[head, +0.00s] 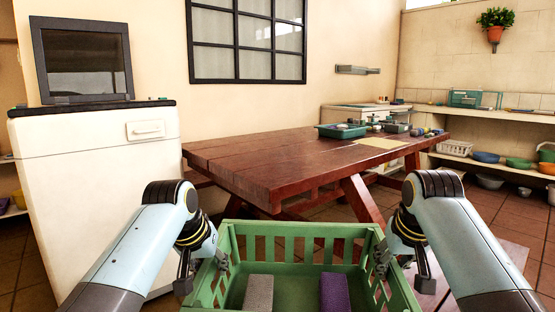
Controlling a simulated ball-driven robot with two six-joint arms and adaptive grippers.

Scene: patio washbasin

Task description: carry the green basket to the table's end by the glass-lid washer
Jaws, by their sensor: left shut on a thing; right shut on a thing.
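The green basket (298,230) is at the bottom middle of the head view, in front of the wooden table (260,165). It holds a grey block (258,292) and a purple block (335,292). My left gripper (215,265) is shut on the basket's left side wall. My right gripper (384,262) is shut on its right side wall. The basket looks about level; its near side is cut off by the picture's edge. The glass-lid washer (95,170) stands at the left with its lid raised, beside the table's left end.
The table's near left end is bare. Its far right part holds a green tray (341,131), a tan mat (381,143) and small items. The table's slanted leg (361,198) stands behind the basket. A tiled counter (490,114) with bowls runs along the right wall.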

